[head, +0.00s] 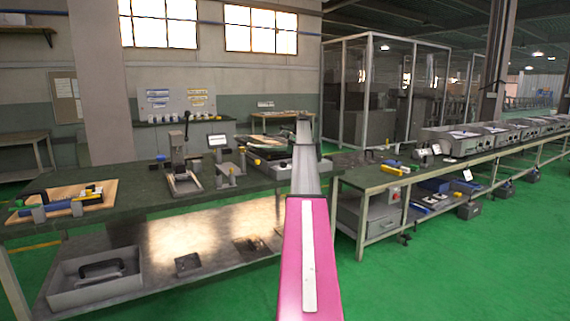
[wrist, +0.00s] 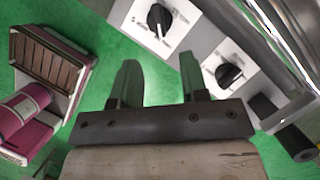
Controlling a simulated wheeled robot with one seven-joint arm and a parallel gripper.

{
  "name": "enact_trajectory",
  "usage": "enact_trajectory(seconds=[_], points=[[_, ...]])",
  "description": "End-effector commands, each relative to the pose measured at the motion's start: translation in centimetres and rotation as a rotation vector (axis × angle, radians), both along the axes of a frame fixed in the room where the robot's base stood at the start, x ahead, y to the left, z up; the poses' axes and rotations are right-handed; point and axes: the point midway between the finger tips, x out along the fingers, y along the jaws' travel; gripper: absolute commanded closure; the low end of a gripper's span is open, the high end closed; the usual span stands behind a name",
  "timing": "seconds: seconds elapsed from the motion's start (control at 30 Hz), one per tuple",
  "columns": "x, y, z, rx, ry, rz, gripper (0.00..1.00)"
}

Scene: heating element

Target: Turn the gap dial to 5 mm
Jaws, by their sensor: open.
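In the wrist view two black pointer dials sit on white plates on a grey metal front. One dial (wrist: 158,20) is at the top middle, and the other dial (wrist: 230,75) is lower right. Their markings are too small to read, so I cannot tell which is the gap dial. My gripper (wrist: 161,78) is open and empty, its fingers apart. The right finger appears just left of the lower-right dial; no contact shows. In the head view the grey machine (head: 283,166) stands on the green-topped bench, partly behind my arm, which hides the gripper.
The bench (head: 120,197) holds a press stand (head: 183,178) and a wooden tray (head: 105,190). A second bench (head: 400,178) stands right. Green floor (head: 450,270) is clear.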

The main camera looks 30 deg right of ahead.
Motion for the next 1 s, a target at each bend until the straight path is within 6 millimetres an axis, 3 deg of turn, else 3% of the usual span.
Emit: enact_trajectory(seconds=[0.43,0.8,0.83,0.93,1.0], points=[[2.0,2.0,-6.9,-0.001,0.0,0.001,0.6],[2.3,2.3,-7.8,0.0,0.0,0.001,0.6],[2.3,2.3,-7.8,0.0,0.0,0.001,0.63],[2.3,2.3,-7.8,0.0,0.0,0.001,0.95],[2.3,2.3,-7.8,0.0,0.0,0.001,1.0]])
